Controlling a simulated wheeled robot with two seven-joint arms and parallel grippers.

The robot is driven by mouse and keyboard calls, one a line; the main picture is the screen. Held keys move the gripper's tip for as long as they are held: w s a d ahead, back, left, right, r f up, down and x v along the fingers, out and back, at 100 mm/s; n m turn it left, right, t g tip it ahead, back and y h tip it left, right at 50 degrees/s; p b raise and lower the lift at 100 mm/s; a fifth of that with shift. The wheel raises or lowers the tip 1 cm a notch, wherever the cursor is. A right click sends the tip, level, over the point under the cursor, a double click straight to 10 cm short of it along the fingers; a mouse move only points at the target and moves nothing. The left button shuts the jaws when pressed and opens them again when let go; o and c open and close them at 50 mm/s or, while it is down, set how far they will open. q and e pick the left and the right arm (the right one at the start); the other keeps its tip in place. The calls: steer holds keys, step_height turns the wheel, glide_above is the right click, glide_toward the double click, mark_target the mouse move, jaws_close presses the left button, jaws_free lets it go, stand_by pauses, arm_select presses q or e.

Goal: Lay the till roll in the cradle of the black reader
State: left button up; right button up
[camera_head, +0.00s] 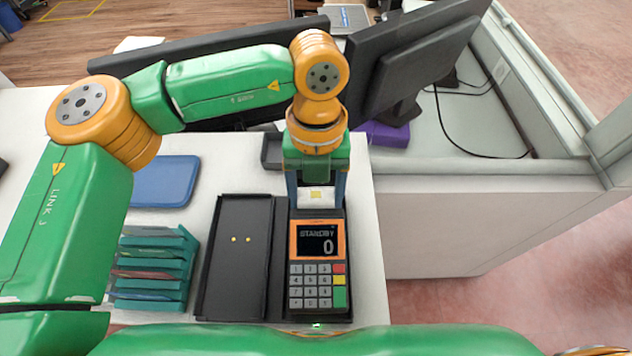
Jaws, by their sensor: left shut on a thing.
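The black reader (342,290) stands near the front edge of the white counter, with an orange-framed screen reading "STANDBY 0" and a keypad. My left gripper (316,202) points down at the far end of the reader, its two fingers on either side of a small white thing. My right gripper is out of view.
A black tray (234,258) lies left of the reader. Teal stacked trays (152,270) and a blue tray (165,182) are further left. Monitors (405,60) stand behind, with a purple box (386,134) beside them. A small dark tray (271,151) is behind the gripper.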

arm_select(q)
steer(key=shift+f, duration=0.2)
steer(key=shift+f+b, duration=0.3)
steer(key=shift+b, duration=0.2)
steer(key=o, duration=1.3)
steer(key=shift+s, duration=0.1)
steer(key=shift+o, duration=0.2)
step_height(320, 180, up, 13)
steer(key=w, duration=0.1)
steer(key=shift+w+f, duration=0.2)
steer(key=shift+w, duration=0.15)
steer(key=shift+d, duration=0.1)
